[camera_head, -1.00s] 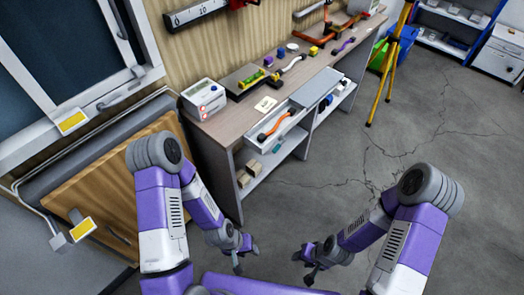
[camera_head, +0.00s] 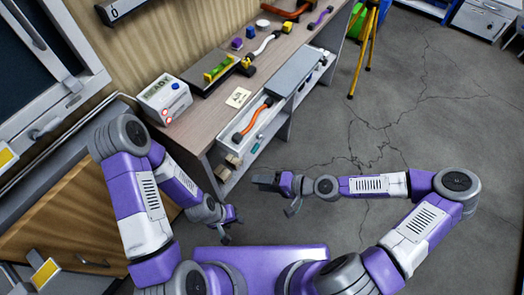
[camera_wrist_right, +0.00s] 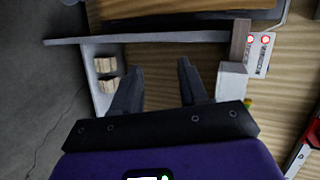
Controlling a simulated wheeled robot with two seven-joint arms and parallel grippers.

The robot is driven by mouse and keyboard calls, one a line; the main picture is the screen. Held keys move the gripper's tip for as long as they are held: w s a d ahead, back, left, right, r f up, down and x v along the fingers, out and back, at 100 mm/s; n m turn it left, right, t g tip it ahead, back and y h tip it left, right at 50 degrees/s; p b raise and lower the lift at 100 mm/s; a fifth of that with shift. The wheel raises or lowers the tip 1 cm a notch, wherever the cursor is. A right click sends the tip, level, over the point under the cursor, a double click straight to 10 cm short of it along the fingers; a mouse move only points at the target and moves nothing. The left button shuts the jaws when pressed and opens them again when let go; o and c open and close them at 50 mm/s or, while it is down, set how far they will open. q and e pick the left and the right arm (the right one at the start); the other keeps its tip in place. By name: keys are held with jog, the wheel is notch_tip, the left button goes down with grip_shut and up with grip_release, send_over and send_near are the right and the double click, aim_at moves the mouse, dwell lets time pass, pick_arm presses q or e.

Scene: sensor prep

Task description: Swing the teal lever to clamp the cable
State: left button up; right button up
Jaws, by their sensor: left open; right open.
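A small teal piece (camera_head: 256,147) shows beside the open drawer at the workbench front; I cannot tell whether it is the lever. An orange cable (camera_head: 253,118) with dark ends lies in the drawer. My left gripper (camera_head: 233,229) is open and empty, low in front of the bench. My right gripper (camera_head: 272,196) is open and empty in front of the drawer, apart from it. Its open fingers also show in the right wrist view (camera_wrist_right: 160,64).
A white box reading READY (camera_head: 164,98) stands at the bench's near end. A note (camera_head: 238,97) lies on the bench top. Wooden blocks (camera_head: 230,163) sit on the shelf below; they also show in the right wrist view (camera_wrist_right: 105,66). A yellow tripod (camera_head: 364,45) stands right; the floor there is clear.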

aim_at(257, 149)
jog(key=w+d+r+t, duration=0.4)
jog(key=w+d+r, duration=0.1)
jog(key=d+r, duration=0.15)
jog(key=shift+y, duration=0.4)
jog(key=shift+r+b+x, duration=0.2)
jog(key=shift+b+x, duration=0.6)
jog(key=shift+x, duration=1.15)
jog(key=shift+r+b+x, duration=0.2)
jog(key=shift+b+x, duration=0.55)
jog(key=shift+x, duration=1.15)
jog(key=shift+a, duration=0.15)
grip_shut()
